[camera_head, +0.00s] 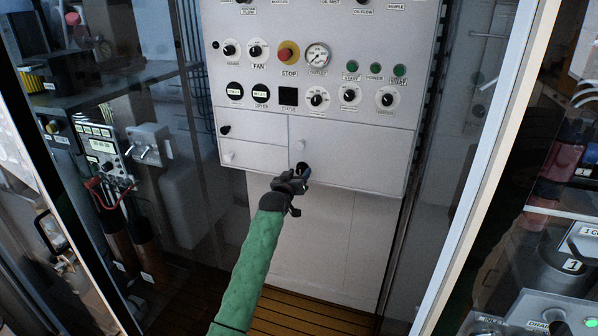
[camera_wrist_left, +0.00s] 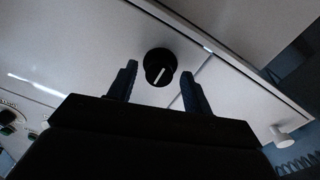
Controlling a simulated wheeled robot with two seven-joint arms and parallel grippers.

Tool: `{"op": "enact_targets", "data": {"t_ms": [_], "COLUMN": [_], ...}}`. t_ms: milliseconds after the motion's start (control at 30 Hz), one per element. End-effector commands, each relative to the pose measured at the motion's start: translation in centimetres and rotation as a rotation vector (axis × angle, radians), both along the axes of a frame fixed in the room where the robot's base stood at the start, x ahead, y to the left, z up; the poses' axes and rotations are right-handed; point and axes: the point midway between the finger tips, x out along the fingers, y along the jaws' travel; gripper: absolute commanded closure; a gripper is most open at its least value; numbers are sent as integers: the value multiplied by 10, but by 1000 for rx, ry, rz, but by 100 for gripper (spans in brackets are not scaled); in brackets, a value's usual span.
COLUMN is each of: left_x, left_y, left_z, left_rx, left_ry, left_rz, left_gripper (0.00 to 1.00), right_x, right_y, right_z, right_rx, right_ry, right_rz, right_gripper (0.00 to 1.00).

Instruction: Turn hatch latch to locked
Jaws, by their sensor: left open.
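The hatch latch is a round black knob (camera_wrist_left: 160,66) with a white mark, seen in the left wrist view on the pale panel face. My left gripper (camera_head: 303,171) is at the lower left corner of the large hatch door (camera_head: 362,158) in the head view. Its two fingers are open; in the left wrist view they stand on either side of the knob, with visible gaps. Whether the tips reach around it in depth, I cannot tell. In the head view the gripper mostly hides this knob. My right gripper is not in view.
A white knob (camera_head: 300,145) is on the hatch door just above my gripper. Left of it are smaller doors with another black knob (camera_head: 225,130) and a white knob (camera_head: 229,157). Dials and a red stop button (camera_head: 287,53) sit above. Glass walls flank the cabinet.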

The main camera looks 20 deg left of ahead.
Motion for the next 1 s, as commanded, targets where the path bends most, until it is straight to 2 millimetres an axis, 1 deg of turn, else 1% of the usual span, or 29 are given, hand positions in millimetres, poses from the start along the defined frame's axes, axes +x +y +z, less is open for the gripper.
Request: {"op": "enact_targets", "data": {"t_ms": [133,400,467,500,567,600,633,867,1000], "left_x": [7,8,8,8,8,8,8,8,8], "left_y": [-1,-1,-1,-1,-1,-1,-1,-1,-1], "left_z": [0,-1,-1,-1,-1,-1,-1,0,-1], "left_rx": [0,0,0,0,0,0,0,11,47], "left_ry": [0,0,0,0,0,0,0,0,-1], "left_rz": [0,0,0,0,0,0,0,0,-2], "left_gripper": [50,50,60,68,79,87,93,94,94], "right_x": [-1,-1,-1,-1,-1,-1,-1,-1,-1], "right_y": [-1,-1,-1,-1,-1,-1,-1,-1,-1], "right_z": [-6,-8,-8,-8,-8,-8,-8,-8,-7], "right_rx": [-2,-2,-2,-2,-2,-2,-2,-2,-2], "right_ry": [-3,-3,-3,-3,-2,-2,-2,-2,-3], "right_rz": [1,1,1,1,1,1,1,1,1], "right_gripper": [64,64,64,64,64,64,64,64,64]}}
